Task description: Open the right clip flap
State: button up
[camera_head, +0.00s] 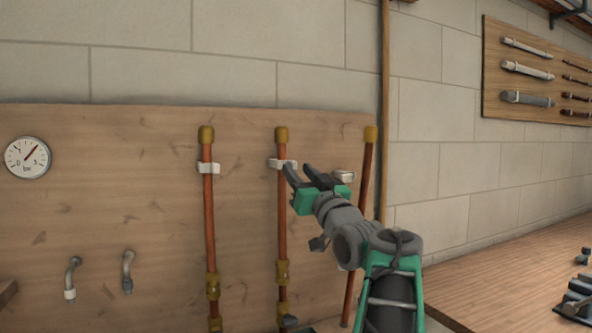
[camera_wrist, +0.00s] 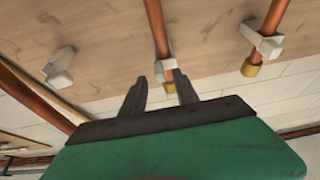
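The right clip (camera_head: 344,176) is a small white block on the wooden board, partly behind my gripper in the head view. It also shows at the left of the wrist view (camera_wrist: 58,68), with no pipe through it. The right copper pipe (camera_head: 366,172) leans beside it, apart from it in the wrist view. I cannot tell how its flap stands. My gripper (camera_head: 298,171) is open and empty, its dark fingers apart. Its fingertips (camera_wrist: 158,80) are at the middle white clip (camera_wrist: 164,70), which sits around the middle copper pipe (camera_head: 282,215). Contact there cannot be told.
The left pipe (camera_head: 209,220) passes through its own white clip (camera_head: 208,168). A pressure gauge (camera_head: 27,157) and two bent metal fittings (camera_head: 128,272) are on the board's left. A tool panel (camera_head: 535,75) hangs at the far right. The wall above the pipes is clear.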

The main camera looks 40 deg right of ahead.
jog(key=shift+x, duration=0.9)
jog(key=shift+c, duration=0.2)
grip_shut()
